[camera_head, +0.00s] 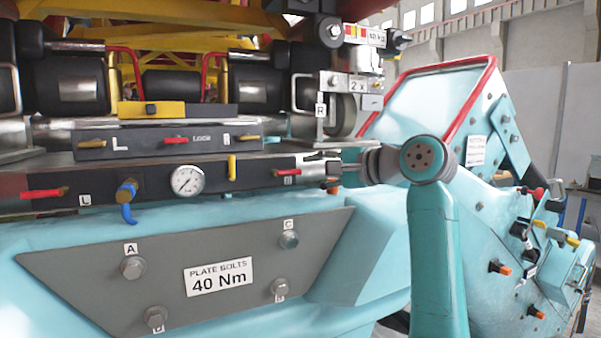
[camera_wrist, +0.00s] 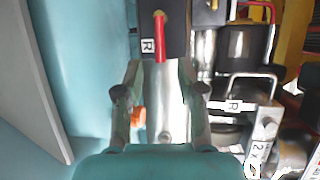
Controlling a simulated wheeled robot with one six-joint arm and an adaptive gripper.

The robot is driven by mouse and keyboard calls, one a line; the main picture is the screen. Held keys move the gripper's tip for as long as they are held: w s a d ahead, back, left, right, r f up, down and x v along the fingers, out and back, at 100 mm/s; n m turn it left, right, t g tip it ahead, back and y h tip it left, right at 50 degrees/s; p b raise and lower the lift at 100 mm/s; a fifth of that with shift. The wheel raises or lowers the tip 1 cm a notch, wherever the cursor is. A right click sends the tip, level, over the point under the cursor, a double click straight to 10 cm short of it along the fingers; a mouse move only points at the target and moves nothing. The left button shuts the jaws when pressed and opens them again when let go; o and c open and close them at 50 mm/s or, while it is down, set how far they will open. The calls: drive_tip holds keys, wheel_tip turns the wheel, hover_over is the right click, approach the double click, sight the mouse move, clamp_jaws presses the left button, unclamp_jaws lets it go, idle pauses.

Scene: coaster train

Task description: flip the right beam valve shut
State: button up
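The right beam valve is a short red lever (camera_head: 286,172) near the right end of the dark beam, beside an R label. It lies roughly level along the beam. In the wrist view the red lever (camera_wrist: 160,38) shows at top centre, beyond the fingertips and between their lines. My gripper (camera_wrist: 161,92) is open and empty there, with the beam's bright metal end between its fingers. In the head view my gripper (camera_head: 325,168) is just right of the lever, seemingly apart from it. The fingers are small and partly merged with the beam end.
A left red lever (camera_head: 44,193), a gauge (camera_head: 187,181), a blue valve (camera_head: 127,192) and an upright yellow handle (camera_head: 231,167) line the beam. A lock bar (camera_head: 150,144) lies above. The grey bolted plate (camera_head: 120,295) is below. An orange knob (camera_wrist: 137,117) is near one finger.

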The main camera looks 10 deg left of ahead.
sight(298, 172)
drive_tip(key=shift+x, duration=2.15)
clamp_jaws()
